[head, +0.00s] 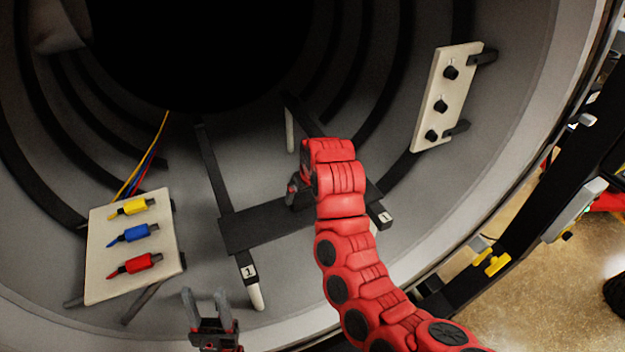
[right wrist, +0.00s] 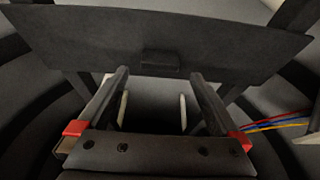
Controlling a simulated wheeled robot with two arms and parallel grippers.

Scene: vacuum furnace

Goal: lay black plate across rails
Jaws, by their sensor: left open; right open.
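The black plate (head: 240,226) lies across the two dark rails inside the round chamber, near their front ends. The left rail (head: 211,165) and the right rail (head: 381,214) both pass under it. In the right wrist view the plate (right wrist: 90,37) spans the picture, with a small block-like tab (right wrist: 160,58) on its near face. My right gripper (head: 297,192) is at the plate, open, its fingertips (right wrist: 162,72) on either side of the tab and apart from it. My right arm hides the plate's right part. My left gripper (head: 206,293) is open and empty, in front of the left rail.
A pale panel (head: 107,275) with yellow, blue and red connectors stands at left, with wires behind it. Another pale panel (head: 431,100) with black knobs is on the right wall. White posts (head: 256,298) stand at the rails. The chamber's rim curves along the front.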

